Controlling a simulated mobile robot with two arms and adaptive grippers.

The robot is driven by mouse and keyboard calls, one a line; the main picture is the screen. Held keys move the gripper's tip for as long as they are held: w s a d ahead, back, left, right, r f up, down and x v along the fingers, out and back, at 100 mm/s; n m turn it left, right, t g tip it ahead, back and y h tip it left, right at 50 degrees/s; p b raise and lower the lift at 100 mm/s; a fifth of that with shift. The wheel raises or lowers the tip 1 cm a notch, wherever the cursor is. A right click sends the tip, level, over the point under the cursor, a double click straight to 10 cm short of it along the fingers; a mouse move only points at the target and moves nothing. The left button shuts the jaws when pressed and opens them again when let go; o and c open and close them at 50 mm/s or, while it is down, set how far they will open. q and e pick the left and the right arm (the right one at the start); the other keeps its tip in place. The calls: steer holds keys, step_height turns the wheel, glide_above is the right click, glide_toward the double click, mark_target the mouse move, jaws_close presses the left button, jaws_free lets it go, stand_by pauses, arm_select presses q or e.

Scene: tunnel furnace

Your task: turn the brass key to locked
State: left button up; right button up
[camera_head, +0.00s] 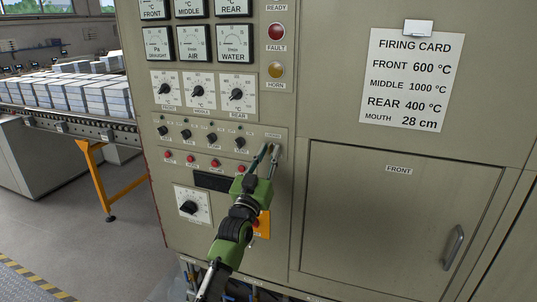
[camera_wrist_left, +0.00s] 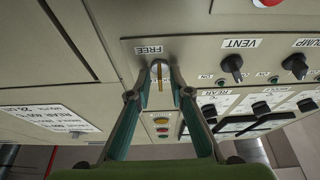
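The brass key (camera_wrist_left: 160,76) sits in a lock on the panel, above the FREE label (camera_wrist_left: 148,49) in the upside-down left wrist view's panel orientation. It shows as a thin brass strip between my left fingertips. My left gripper (camera_wrist_left: 160,82) is open around the key, with a gap visible on each side. In the head view my left gripper (camera_head: 269,152) reaches up to the panel just under a small label that seems to read LOCKED (camera_head: 272,135). There the fingers hide the key. My right gripper is in neither view.
A row of black knobs (camera_head: 212,138) lies left of the key, with the VENT knob (camera_wrist_left: 232,66) nearest. Red buttons (camera_head: 214,163) sit below it. The FRONT door (camera_head: 385,220) with its handle (camera_head: 453,248) is at the right. A firing card (camera_head: 408,78) hangs above the door.

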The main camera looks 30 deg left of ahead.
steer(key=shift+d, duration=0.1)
arm_select(q)
steer(key=v, duration=1.2)
stand_by(0.4)
